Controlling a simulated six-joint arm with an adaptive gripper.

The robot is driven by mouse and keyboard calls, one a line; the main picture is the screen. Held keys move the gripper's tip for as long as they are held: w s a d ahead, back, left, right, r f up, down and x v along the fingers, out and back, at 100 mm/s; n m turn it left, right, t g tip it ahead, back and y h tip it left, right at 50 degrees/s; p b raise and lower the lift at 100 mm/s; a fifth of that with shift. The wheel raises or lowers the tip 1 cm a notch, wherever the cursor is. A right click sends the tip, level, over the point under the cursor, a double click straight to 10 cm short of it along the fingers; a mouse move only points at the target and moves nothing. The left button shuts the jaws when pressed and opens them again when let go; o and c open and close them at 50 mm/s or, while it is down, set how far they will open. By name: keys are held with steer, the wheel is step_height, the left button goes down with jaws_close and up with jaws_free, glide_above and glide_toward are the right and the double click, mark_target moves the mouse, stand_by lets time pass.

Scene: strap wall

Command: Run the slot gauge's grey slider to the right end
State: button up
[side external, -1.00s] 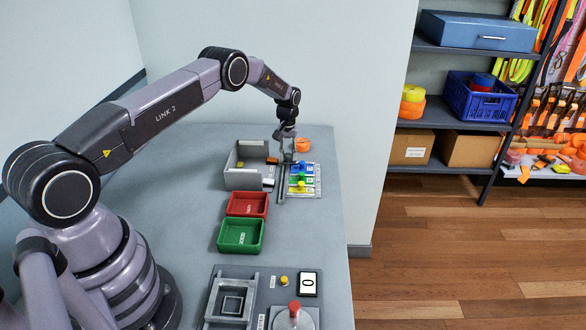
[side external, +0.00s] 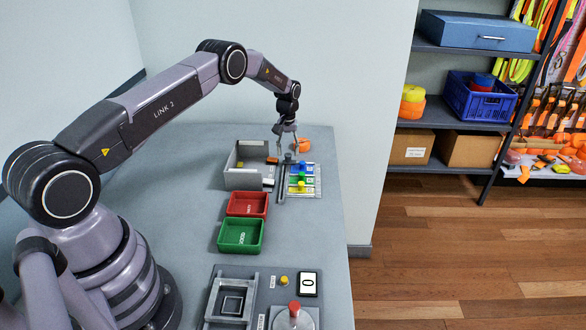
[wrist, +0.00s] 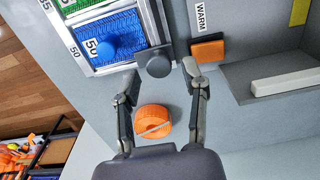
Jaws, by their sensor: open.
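The slot gauge's grey slider is a dark grey round knob (wrist: 159,64) at one end of a narrow slotted rail; it also shows in the side view (side external: 288,157), at the rail's far end. The rail (side external: 281,182) runs along the left edge of the panel with coloured strips. My gripper (wrist: 160,74) is open, with its two fingertips either side of the knob's near edge and a gap around it. In the side view my gripper (side external: 286,140) hangs just above and behind the knob. Contact with the knob cannot be told.
An orange strap roll (wrist: 152,121) lies between and below my fingers in the wrist view. An orange block (wrist: 207,51) by the WARM label and a grey open-topped box (side external: 243,179) stand beside the rail.

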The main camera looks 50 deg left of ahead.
mark_target(288, 154)
steer(key=shift+r, duration=2.1)
steer(key=shift+r, duration=0.1)
steer(key=shift+c, duration=1.1)
steer(key=shift+r, duration=0.4)
steer(key=shift+c, duration=0.9)
steer(key=shift+r, duration=2.5)
steer(key=shift+c, duration=1.2)
